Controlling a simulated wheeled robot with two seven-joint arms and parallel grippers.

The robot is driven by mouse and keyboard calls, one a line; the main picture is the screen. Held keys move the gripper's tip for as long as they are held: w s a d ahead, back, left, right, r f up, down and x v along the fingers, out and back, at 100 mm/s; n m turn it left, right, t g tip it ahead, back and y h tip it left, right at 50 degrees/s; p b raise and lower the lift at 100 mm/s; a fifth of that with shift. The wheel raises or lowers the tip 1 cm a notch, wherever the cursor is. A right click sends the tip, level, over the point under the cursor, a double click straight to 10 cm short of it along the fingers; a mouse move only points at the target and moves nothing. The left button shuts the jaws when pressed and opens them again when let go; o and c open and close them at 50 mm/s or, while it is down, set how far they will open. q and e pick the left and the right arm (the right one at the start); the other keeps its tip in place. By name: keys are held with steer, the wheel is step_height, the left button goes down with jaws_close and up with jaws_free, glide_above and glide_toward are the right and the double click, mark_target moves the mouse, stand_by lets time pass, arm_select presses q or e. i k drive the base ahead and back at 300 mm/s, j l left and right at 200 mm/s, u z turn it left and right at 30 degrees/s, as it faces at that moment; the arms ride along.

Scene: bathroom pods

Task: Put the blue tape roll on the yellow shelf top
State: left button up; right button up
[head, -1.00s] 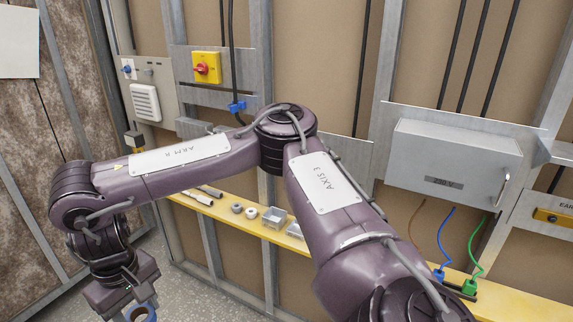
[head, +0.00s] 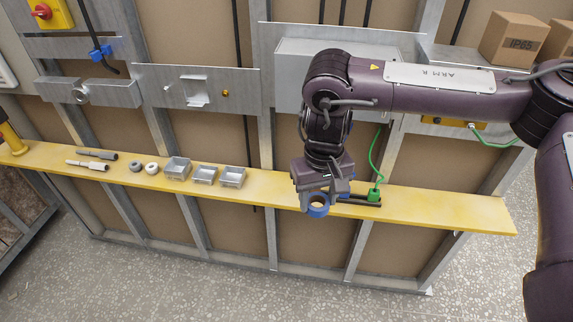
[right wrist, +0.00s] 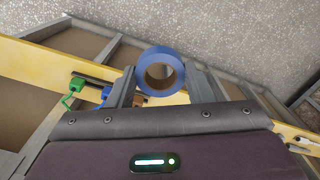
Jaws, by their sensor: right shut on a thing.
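The blue tape roll (head: 318,212) is held at the end of my right arm, in front of the yellow shelf top (head: 440,204) in the head view. My right gripper (head: 318,197) is shut on it and points down. In the right wrist view the roll (right wrist: 160,50) sits between the fingers of the gripper (right wrist: 160,84), its hole facing the camera. There the yellow shelf top (right wrist: 38,63) runs behind the roll. I cannot tell how high the roll is above the shelf. My left gripper is not in view.
A green plug (head: 374,194) and a dark bar (head: 355,199) lie close right of the gripper. The shelf's right end is clear.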

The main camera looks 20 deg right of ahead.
mark_target(444, 210)
steer(key=z, duration=1)
steer(key=i+z, duration=0.1)
steer(key=z, duration=1.4)
steer(key=j+z, duration=0.15)
steer(key=z, duration=0.3)
steer(key=i+z, duration=0.1)
steer(key=z, duration=0.4)
steer(key=j+u, duration=0.1)
steer(key=u, duration=0.35)
steer(key=j+u, duration=0.1)
steer(key=u, duration=0.35)
steer(key=i+u, duration=0.1)
steer(key=u, duration=0.35)
